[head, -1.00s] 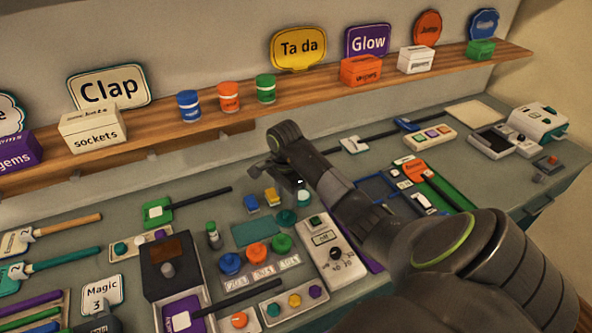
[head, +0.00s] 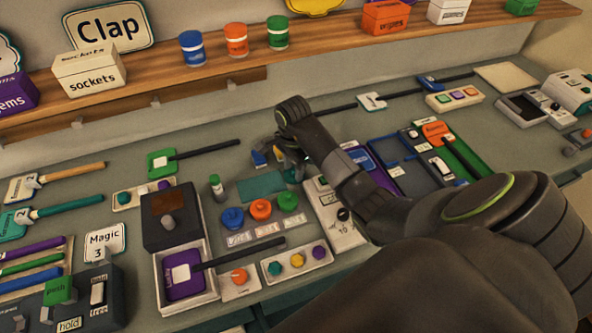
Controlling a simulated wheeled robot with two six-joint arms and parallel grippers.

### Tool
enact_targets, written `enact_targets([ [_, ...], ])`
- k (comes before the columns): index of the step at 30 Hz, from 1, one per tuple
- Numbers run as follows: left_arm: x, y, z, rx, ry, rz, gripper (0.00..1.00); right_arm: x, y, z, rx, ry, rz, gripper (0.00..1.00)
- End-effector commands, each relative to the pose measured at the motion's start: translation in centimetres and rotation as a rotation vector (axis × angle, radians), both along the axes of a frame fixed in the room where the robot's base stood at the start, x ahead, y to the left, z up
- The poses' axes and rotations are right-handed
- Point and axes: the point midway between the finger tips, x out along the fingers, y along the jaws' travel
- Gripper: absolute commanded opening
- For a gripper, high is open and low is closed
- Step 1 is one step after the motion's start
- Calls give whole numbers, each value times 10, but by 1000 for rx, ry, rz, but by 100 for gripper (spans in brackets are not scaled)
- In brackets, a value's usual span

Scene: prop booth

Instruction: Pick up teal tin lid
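The teal tin lid (head: 292,174) is small and round and lies on the grey bench, just right of a flat teal mat (head: 262,186). My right gripper hides most of it. My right gripper (head: 290,158) reaches in from the right and points down, at or just above the lid. Its fingers are small and dark here, and I cannot tell whether they are open or touch the lid. My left gripper is not in view.
Blue (head: 232,218), orange (head: 260,209) and green (head: 288,200) round lids stand close in front. Small blue and yellow blocks (head: 259,159) lie beside the gripper. A white dial box (head: 338,212) stands at the right.

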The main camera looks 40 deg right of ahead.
Motion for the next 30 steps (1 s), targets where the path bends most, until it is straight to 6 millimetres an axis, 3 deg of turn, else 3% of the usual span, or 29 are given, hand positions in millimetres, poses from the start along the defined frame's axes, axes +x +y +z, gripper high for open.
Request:
enact_targets([
  [1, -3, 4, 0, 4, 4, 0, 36, 0, 0, 0, 0, 0, 0, 31],
  [8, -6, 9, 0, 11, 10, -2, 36, 0, -1, 0, -1, 0, 0, 1],
  [20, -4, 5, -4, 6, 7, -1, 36, 1, -1, 8, -1, -2, 0, 0],
  [23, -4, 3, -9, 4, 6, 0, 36, 1, -1, 22, -2, -5, 0, 0],
  [27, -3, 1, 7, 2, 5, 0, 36, 0, -1, 62, -2, -2, 0, 0],
  [30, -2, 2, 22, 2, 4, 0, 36, 0, -1, 74, 0, 0, -1, 0],
])
